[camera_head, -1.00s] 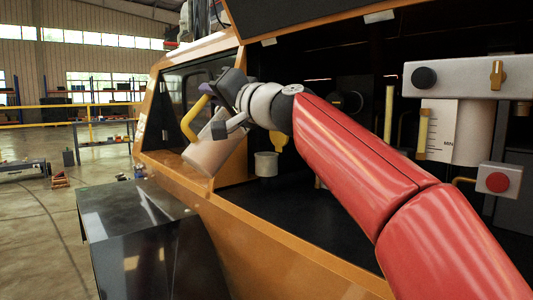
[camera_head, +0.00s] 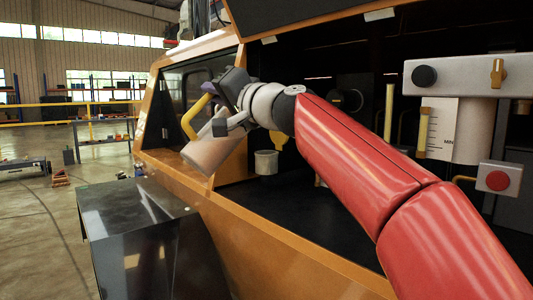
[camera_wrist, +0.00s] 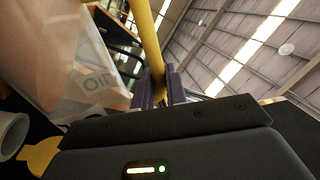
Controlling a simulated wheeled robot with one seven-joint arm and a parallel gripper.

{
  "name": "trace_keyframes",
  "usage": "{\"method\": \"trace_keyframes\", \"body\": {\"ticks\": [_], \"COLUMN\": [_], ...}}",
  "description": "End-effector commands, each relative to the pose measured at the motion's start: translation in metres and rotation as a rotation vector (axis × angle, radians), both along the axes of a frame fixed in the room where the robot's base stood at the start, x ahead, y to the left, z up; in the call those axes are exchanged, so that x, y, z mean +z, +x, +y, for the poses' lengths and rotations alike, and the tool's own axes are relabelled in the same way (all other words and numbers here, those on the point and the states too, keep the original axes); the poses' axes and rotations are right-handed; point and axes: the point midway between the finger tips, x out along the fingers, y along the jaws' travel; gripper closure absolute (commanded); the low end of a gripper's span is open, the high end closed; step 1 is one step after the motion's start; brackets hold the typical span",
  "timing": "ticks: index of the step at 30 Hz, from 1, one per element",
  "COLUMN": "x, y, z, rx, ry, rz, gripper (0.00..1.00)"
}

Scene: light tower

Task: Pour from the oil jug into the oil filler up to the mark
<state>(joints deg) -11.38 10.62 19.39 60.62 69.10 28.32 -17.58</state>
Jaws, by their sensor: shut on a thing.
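The oil jug (camera_head: 212,153) is a translucent, pale brownish jug with a yellow handle (camera_head: 189,122), tilted in the air left of the engine bay. My gripper (camera_head: 207,91) is shut on the handle. In the wrist view the fingers (camera_wrist: 160,88) close around the yellow handle, and the jug body (camera_wrist: 60,50) shows "OIL" lettering. A white cup-like neck (camera_head: 266,163), which looks like the oil filler, stands right of the jug with a yellow cap or flap (camera_head: 278,140) beside it. The jug's mouth and any stream are not clear. A marked gauge (camera_head: 440,130) with a yellow strip and "MIN" stands at right.
The orange housing edge (camera_head: 270,235) runs below the jug and arm. A dark glossy box (camera_head: 140,225) stands in front at left. A grey panel (camera_head: 455,77) with knobs and a red button (camera_head: 497,180) are at right. The bay floor is mostly clear.

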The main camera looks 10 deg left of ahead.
Motion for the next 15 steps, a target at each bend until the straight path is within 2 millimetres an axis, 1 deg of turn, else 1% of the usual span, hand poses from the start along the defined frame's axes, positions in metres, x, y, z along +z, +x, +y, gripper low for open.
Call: {"method": "trace_keyframes", "body": {"ticks": [15], "x": [0.0005], "y": [0.0013], "z": [-0.0022], "rx": [-0.001], "ry": [0.022], "rz": [0.022], "gripper": [1.0]}}
